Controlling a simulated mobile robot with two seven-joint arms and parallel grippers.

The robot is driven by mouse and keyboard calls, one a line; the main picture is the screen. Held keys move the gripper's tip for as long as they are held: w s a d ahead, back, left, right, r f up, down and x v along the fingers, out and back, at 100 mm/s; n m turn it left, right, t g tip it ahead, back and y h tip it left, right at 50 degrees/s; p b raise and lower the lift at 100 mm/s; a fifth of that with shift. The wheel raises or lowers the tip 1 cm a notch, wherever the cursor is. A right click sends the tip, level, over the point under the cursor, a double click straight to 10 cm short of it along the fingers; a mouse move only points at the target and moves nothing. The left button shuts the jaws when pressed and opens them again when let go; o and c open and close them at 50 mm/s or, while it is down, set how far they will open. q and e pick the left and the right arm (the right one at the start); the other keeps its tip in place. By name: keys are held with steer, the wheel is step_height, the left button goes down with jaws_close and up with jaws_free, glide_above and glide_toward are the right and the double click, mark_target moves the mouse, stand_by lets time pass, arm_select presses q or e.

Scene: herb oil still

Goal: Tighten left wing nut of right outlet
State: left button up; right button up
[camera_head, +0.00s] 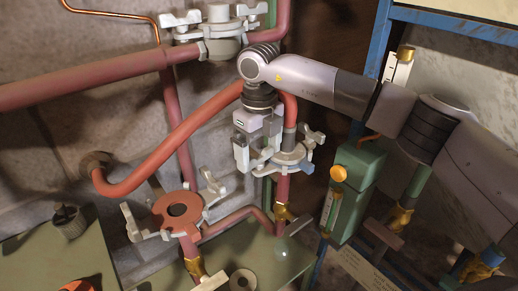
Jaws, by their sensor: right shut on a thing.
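The right outlet (289,160) is a pale clamped flange on a red pipe, right of centre. A light wing nut (313,136) stands at its upper right, and a blue-grey piece (307,168) sits at its lower right. My right gripper (254,162) reaches down from above at the flange's left side. Its jaws are shut on the left wing nut, which is mostly hidden between the fingers. I cannot tell how tight that nut is. My left gripper is not in view.
Left of it, an open red flange (168,220) has pale wing nuts around it. A thick red pipe (165,150) bends close behind my right gripper. A green box (360,175) with a gauge and a blue frame (378,40) stand at right. A green bench (50,255) lies below.

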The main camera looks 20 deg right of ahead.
mark_target(260, 153)
steer(key=shift+m, duration=0.8)
steer(key=o, duration=0.8)
steer(key=shift+r, duration=3.65)
